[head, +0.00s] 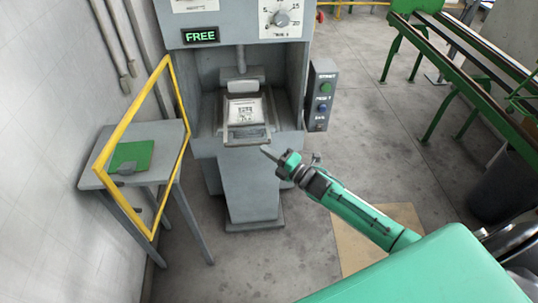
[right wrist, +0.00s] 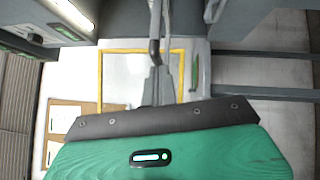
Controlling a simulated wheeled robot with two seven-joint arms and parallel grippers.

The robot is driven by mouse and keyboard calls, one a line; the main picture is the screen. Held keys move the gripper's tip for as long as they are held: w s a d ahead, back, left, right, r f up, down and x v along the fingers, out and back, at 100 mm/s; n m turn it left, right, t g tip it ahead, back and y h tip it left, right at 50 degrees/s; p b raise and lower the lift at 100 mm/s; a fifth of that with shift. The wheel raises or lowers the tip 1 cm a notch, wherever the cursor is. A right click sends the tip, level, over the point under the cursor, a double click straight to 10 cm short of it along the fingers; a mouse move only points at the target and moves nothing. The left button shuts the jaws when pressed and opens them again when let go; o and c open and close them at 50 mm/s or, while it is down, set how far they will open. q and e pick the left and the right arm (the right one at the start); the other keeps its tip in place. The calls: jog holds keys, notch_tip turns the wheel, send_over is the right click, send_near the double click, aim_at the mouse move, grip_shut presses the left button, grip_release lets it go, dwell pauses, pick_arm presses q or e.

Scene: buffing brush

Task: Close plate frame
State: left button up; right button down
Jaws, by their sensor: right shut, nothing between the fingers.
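A yellow rectangular frame (head: 131,190) stands swung out at the left side of the grey machine (head: 235,50), over a small side table. It does not cover the machine's front opening. A plate with a square printed code (head: 246,110) sits in that opening. My right gripper (head: 268,152) is shut and empty, in front of the machine's lower front and well to the right of the yellow frame. In the right wrist view, the gripper (right wrist: 155,82) shows with a yellow frame outline (right wrist: 101,75) behind it. My left gripper is not in view.
The grey side table (head: 170,137) carries a green pad (head: 131,156). A control box with buttons (head: 322,95) stands to the right of the machine, and a display above the opening reads FREE (head: 201,36). Green rails (head: 440,110) stand at far right. The floor between is clear.

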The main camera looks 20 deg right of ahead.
jog(key=w+d+b, duration=0.2)
jog(key=w+b, duration=0.2)
jog(key=w, duration=0.3)
jog(key=shift+w, duration=0.25)
jog(key=shift+d+f, duration=0.1)
